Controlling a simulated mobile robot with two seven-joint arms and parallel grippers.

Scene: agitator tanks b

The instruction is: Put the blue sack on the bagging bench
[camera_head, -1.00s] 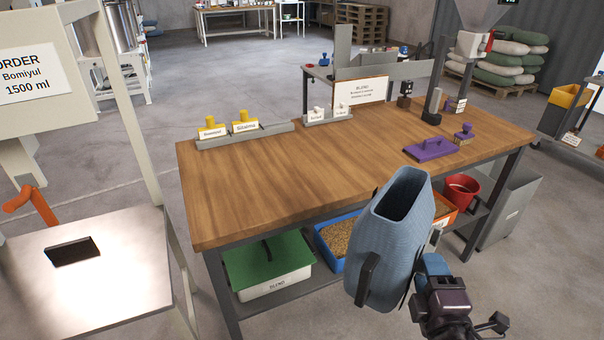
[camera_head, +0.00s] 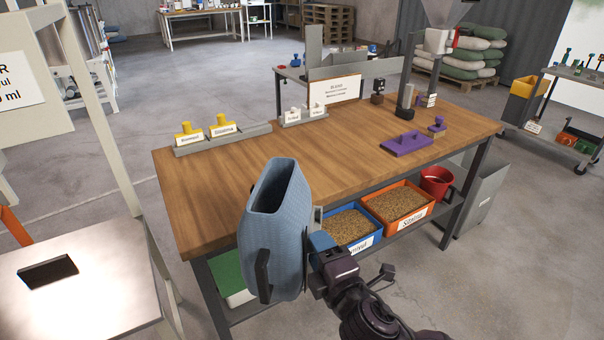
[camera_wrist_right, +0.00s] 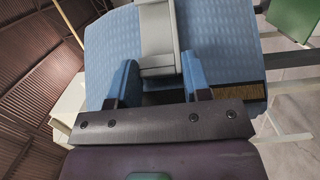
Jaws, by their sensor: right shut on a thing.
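The blue sack (camera_head: 275,240) is upright with its open mouth facing up, in front of the near edge of the wooden bench (camera_head: 215,195). My right gripper (camera_head: 318,236) is shut on the sack's side and holds it in the air. In the right wrist view, the blue fingers of my gripper (camera_wrist_right: 157,85) close on a grey handle piece (camera_wrist_right: 158,40) on the sack (camera_wrist_right: 210,35). The sack hides part of the bench's near edge and lower shelf. My left gripper is not in view.
The bench's left and middle top is clear. Yellow-knobbed weights (camera_head: 222,126), a white sign (camera_head: 335,90) and a purple block (camera_head: 407,143) stand on it. Below are a blue bin (camera_head: 348,228), an orange bin (camera_head: 400,205) and a red bucket (camera_head: 436,183). A metal table (camera_head: 90,300) is at left.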

